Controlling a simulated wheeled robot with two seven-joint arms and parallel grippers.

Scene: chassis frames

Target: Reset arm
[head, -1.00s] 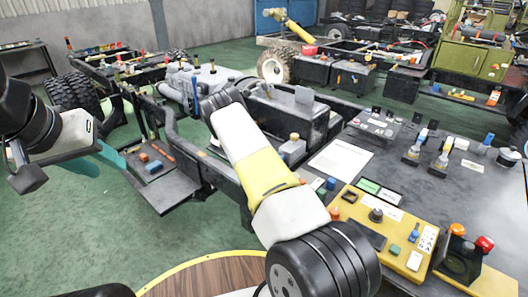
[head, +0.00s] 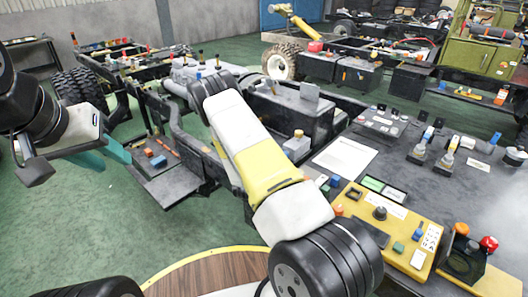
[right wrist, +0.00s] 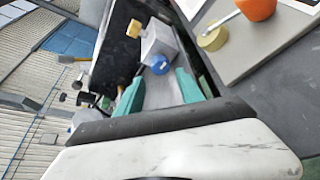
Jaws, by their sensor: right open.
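My left gripper (head: 116,161), with teal fingers, is at the left of the head view above the green floor, beside the grey tray of the near chassis frame (head: 176,186). Its fingers overlap in this view, so its opening is unclear. It appears to hold nothing. My right arm crosses the middle of the head view, and its gripper is hidden there. In the right wrist view my right gripper (right wrist: 160,76) is open, its teal fingers apart. A grey block with a blue round part (right wrist: 160,64) shows beyond and between the fingers.
A dark workbench (head: 455,195) on the right carries a yellow control box (head: 398,232), a white sheet (head: 345,158) and several small parts. A red knob (head: 488,243) stands at its right edge. Green floor (head: 60,225) is clear at lower left.

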